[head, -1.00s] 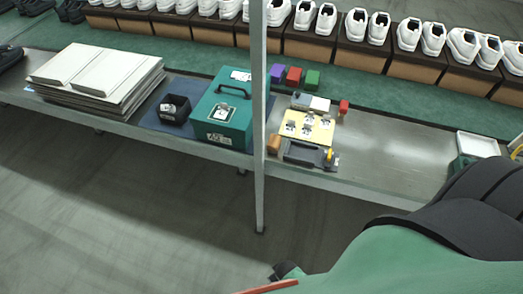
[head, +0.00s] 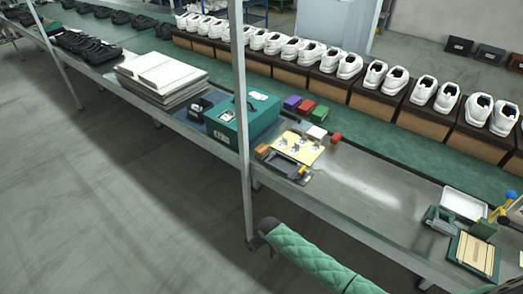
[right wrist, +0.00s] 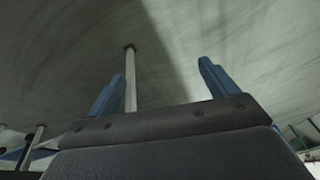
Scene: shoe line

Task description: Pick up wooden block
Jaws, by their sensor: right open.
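A small orange-brown block (head: 262,151), which looks like the wooden block, sits on the grey workbench at the left edge of a yellow board (head: 303,152). It stands just behind a dark grey tool-like item (head: 286,167). My right gripper (right wrist: 160,85) shows in the right wrist view with its two blue fingers spread apart and nothing between them. Grey floor and a metal post lie beyond the fingers. In the head view a green padded arm of mine reaches in from the bottom, in front of the bench; no gripper fingers show there. My left gripper is not in view.
A metal upright (head: 243,120) stands at the bench's front edge, left of the block. A teal case (head: 243,118) is behind it. Purple, red and green blocks (head: 320,113) lie behind the board. Bare bench (head: 375,175) extends right toward a white tray (head: 464,203).

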